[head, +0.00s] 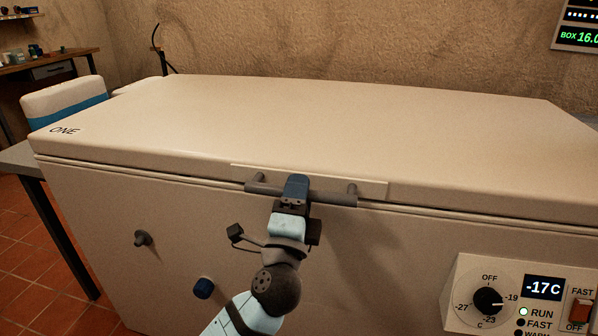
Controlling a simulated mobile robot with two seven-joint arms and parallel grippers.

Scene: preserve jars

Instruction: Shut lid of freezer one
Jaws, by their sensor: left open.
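The chest freezer (190,240) fills most of the head view. Its wide cream lid (330,118), marked ONE at the left corner, lies flat over the body, with a thin seam along the front edge. A grey bar handle (335,198) is fixed at the front middle of the lid. My left gripper (296,186) is at this handle, its blue fingers overlapping the bar; it is open. Whether it touches the bar cannot be told. My right gripper is not in view.
A control panel (525,295) on the freezer front at lower right reads -17C, with a dial and switch. A white and blue box (65,103) stands left of the freezer. A wooden workbench (45,68) is at the far left. A wall display (580,30) hangs at upper right.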

